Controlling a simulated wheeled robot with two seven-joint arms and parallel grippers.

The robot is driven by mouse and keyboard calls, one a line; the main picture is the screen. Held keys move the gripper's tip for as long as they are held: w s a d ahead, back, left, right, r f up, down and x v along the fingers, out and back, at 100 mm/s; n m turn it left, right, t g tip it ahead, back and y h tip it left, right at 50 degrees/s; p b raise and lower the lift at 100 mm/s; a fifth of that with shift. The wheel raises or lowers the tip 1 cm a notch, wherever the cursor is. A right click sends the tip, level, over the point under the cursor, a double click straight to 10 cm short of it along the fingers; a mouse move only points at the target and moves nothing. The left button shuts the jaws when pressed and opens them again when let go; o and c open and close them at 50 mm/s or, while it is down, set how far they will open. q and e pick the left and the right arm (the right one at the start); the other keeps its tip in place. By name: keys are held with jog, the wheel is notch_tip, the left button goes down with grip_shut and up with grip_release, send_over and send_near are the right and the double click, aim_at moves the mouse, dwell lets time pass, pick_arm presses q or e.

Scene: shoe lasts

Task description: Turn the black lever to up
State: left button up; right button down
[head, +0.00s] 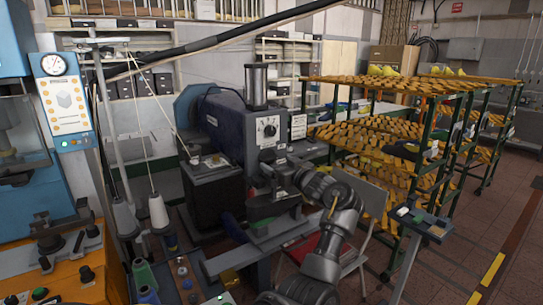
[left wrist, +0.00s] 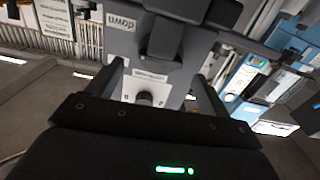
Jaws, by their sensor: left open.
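The dark blue-grey machine (head: 235,130) with a round dial stands in the middle of the head view. My left gripper (head: 272,172) is in front of its lower face. In the left wrist view my left gripper (left wrist: 160,84) has its two fingers spread apart with nothing clearly held between them. A dark block with a shorter stem, which looks like the black lever (left wrist: 165,40), is just beyond the fingertips. A label reading "down" (left wrist: 90,27) shows upside down beside it. A small round knob (left wrist: 145,98) shows between the fingers. In the head view I cannot make out the lever.
A green-framed rack (head: 440,170) with several orange shelves stands on the right. A small stand with buttons (head: 422,222) is at the front right. A blue machine with a gauge (head: 62,100) and thread cones (head: 158,210) are on the left. The floor at the right is clear.

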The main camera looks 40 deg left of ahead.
aim_at(271, 159)
pick_arm(q)
jog(key=p+x, duration=0.1)
jog(key=x, duration=0.2)
jog(key=shift+a+r, duration=0.15)
jog(key=shift+a, duration=0.1)
jog(key=shift+w+a, duration=0.15)
jog(key=shift+a, duration=0.2)
jog(key=c, duration=1)
